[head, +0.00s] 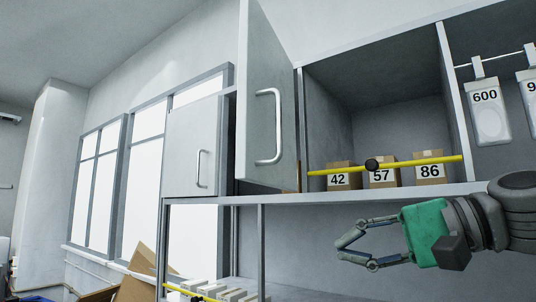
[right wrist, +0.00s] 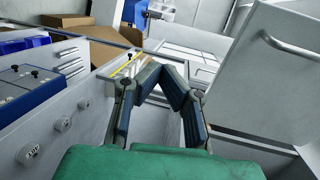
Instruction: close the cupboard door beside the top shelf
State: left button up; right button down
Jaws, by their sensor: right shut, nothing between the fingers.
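The cupboard door (head: 266,108) beside the top shelf is grey with a silver bar handle. It stands swung open, its hinge side not clearly shown. In the right wrist view a grey panel with a bar handle (right wrist: 285,75) at the right looks like the same door. My right gripper (head: 342,250) is below the shelf board and to the right of the door, apart from it, pointing left. It is shut and empty; its fingers also show in the right wrist view (right wrist: 166,72). My left gripper is not in view.
The top shelf (head: 385,192) holds boxes marked 42, 57 and 86 (head: 430,173) behind a yellow bar (head: 385,165). A shut smaller cupboard door (head: 193,150) is at the left. Cardboard (head: 145,270) stands lower left.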

aim_at(249, 151)
jog(key=s+r+n+y, duration=0.1)
jog(key=s+r+y, duration=0.15)
jog(key=r, duration=0.45)
jog(key=s+r+n+y, duration=0.1)
jog(key=s+r, duration=0.3)
jog(key=r, duration=0.2)
jog(key=shift+g, duration=0.4)
jog(key=x, duration=0.4)
jog(key=p+x, duration=0.1)
jog(key=x, duration=0.3)
jog(key=p+x, duration=0.1)
jog(key=x, duration=0.2)
jog(key=shift+w+a+f, duration=0.1)
jog(key=shift+w+a, duration=0.2)
jog(key=shift+w, duration=0.2)
jog(key=shift+w+a, duration=0.15)
jog(key=shift+a, duration=0.4)
jog(key=shift+d, duration=0.1)
jog(key=shift+h, duration=0.25)
